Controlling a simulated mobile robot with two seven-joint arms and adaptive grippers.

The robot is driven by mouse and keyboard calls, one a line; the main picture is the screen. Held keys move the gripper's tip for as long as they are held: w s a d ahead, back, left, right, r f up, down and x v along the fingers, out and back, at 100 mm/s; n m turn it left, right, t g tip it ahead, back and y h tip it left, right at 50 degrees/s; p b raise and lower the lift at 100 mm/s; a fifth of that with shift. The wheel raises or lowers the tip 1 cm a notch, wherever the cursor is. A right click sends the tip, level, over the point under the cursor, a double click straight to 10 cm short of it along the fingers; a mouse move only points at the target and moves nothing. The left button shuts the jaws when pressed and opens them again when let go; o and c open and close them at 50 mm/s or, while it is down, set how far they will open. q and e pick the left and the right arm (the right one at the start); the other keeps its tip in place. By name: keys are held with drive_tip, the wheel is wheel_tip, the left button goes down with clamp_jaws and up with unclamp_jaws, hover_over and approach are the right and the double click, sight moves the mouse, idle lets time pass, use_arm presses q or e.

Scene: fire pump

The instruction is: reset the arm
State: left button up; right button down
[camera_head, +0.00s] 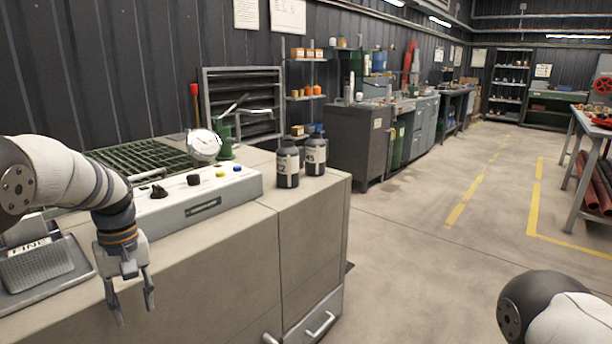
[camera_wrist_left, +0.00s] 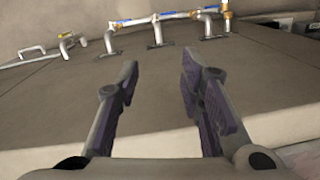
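My left arm (camera_head: 75,178) comes in from the left in the head view, bent downward at the wrist. My left gripper (camera_head: 134,310) hangs in front of the beige cabinet's front face with its two fingers apart. In the left wrist view the gripper (camera_wrist_left: 155,68) is open, with nothing between the fingers. Part of my right arm (camera_head: 550,310) shows at the bottom right of the head view; its gripper is out of frame.
A perforated grey tray (camera_head: 80,268) lies at the left. Open floor (camera_head: 420,270) lies to the right.

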use_arm(q)
drive_tip(key=s+d+f+m+g, duration=0.1)
drive_tip(key=s+d+f+m, duration=0.1)
drive_tip(key=s+f, duration=0.95)
drive_tip(key=s+d+f+m, duration=0.2)
drive_tip(key=s+d+f, duration=0.1)
drive_tip(key=s+f, duration=0.9)
drive_tip(key=s+d+r+m, duration=0.1)
drive_tip(key=s+d+m, duration=0.1)
drive_tip(key=s, duration=0.9)
drive_tip(key=s+d+r+m, duration=0.1)
drive_tip(key=s+d+r, duration=0.1)
drive_tip(key=s, duration=0.9)
drive_tip(key=shift+s+d+r+m+g, duration=0.2)
drive_tip(key=shift+d+m+g, duration=0.15)
drive_tip(key=shift+d, duration=0.4)
drive_tip(key=shift+w, duration=0.1)
